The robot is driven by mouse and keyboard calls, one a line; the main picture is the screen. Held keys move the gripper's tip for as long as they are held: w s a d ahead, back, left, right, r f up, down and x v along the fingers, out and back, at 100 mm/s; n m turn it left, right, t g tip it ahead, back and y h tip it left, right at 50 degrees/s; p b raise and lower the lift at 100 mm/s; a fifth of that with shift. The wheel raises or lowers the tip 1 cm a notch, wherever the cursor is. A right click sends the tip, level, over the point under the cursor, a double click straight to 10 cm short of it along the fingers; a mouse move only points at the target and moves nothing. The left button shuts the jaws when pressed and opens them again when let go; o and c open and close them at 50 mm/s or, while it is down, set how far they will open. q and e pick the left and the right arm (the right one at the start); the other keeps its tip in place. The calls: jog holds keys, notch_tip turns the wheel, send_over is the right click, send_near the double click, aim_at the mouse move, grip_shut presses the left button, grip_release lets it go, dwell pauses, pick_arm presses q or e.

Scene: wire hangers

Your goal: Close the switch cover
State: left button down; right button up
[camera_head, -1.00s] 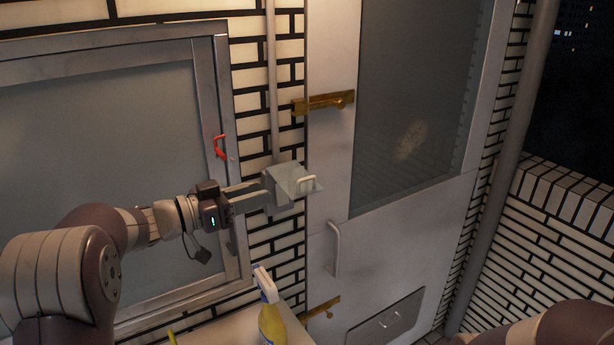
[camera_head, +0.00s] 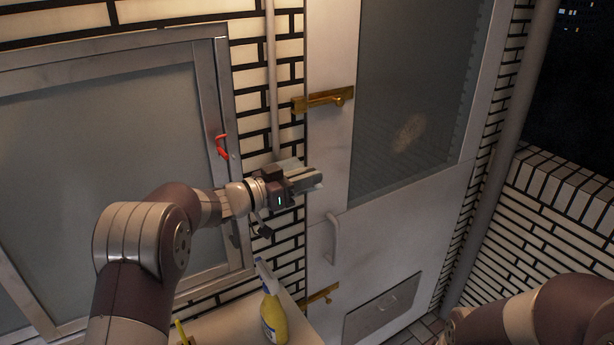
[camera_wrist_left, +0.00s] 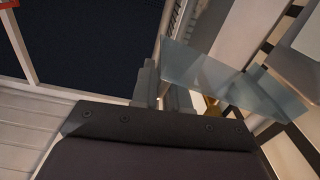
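The switch cover shows in the left wrist view as a pale translucent plate (camera_wrist_left: 230,82), tilted and running from beside the fingers to the right. In the head view my left gripper (camera_head: 308,179) is in front of the switch box on the brick wall and hides most of the box and cover. In the left wrist view the fingers (camera_wrist_left: 164,92) are close to the plate's left end. I cannot tell whether they touch it or how far apart they are. My right arm shows at the lower right of the head view, but its gripper is out of view.
A grey door with an upper brass bolt (camera_head: 323,99) and a pale handle (camera_head: 332,238) stands right of the gripper. A window with a red handle (camera_head: 221,146) is left. A yellow spray bottle (camera_head: 273,317) stands on the ledge below. A vertical pipe (camera_head: 271,80) runs above.

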pick_arm(q)
jog(key=shift+f, duration=0.1)
jog(key=shift+s+d+f+m+b, duration=0.1)
jog(key=shift+f+m+b, duration=0.25)
jog(key=shift+b, duration=0.3)
notch_tip(320, 180, down, 7)
jog(key=m+b, duration=0.5)
jog(key=b, duration=0.4)
jog(key=shift+f, duration=0.1)
